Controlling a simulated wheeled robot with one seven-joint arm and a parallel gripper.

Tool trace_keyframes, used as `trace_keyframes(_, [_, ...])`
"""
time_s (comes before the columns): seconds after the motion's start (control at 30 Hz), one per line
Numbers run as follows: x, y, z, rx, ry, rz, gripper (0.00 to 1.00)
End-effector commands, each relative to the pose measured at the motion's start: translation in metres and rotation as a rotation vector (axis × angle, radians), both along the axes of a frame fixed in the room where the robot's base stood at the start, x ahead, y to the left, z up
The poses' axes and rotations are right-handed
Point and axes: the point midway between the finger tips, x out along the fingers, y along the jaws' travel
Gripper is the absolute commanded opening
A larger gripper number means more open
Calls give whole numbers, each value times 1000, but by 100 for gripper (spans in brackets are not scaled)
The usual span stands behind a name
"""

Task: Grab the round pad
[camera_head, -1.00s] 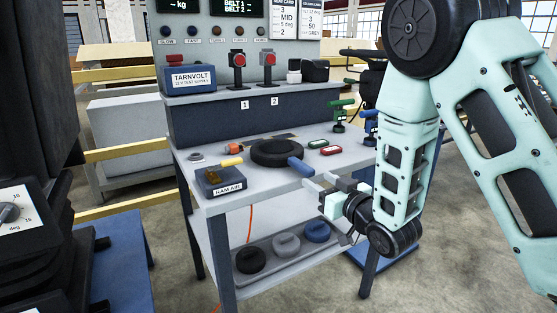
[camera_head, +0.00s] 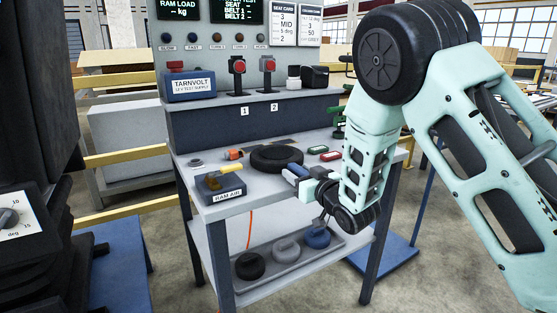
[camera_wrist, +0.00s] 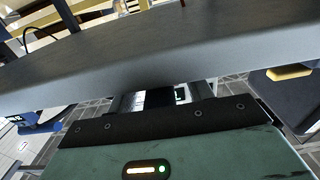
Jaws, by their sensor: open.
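A round black ring-shaped pad (camera_head: 277,158) lies flat on the bench top. Three smaller round pieces with raised grips, a black one (camera_head: 250,265), a grey one (camera_head: 286,249) and a blue one (camera_head: 317,237), sit in a tray on the lower shelf. Which of these is the round pad I cannot tell for sure. My gripper (camera_head: 292,172) is open, at the bench's front edge, just right of and nearer than the black ring. In the wrist view my gripper (camera_wrist: 155,99) points at a grey slab that hides most of what lies beyond.
The bench top (camera_head: 240,205) also holds the RAM AIR block (camera_head: 222,188), a yellow-handled tool (camera_head: 233,169), a blue-handled tool and red and green pieces (camera_head: 317,150). The bench edge is very close to my gripper. An orange cord (camera_head: 249,232) hangs in front of the lower shelf.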

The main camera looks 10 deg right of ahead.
Motion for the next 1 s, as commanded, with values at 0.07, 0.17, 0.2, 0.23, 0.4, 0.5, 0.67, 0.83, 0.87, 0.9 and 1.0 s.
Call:
trace_keyframes(0.07, [0, 0, 0, 0, 0, 0, 43])
trace_keyframes(0.17, [0, 0, 0, 0, 0, 0, 15])
trace_keyframes(0.2, [0, 0, 0, 0, 0, 0, 4])
trace_keyframes(0.23, [0, 0, 0, 0, 0, 0, 0])
trace_keyframes(0.4, [0, 0, 2, 1, -5, 0, 0])
trace_keyframes(0.5, [0, 0, 3, 1, -6, 0, 0])
trace_keyframes(0.67, [0, 0, 19, 3, -9, 0, 0])
trace_keyframes(0.83, [0, 0, 53, 4, -11, 0, 0])
trace_keyframes(0.87, [0, 0, 58, 3, -10, 0, 0])
trace_keyframes(0.9, [0, 0, 66, 3, -10, 0, 0])
trace_keyframes(1.0, [0, 0, 82, 3, -10, 1, 0])
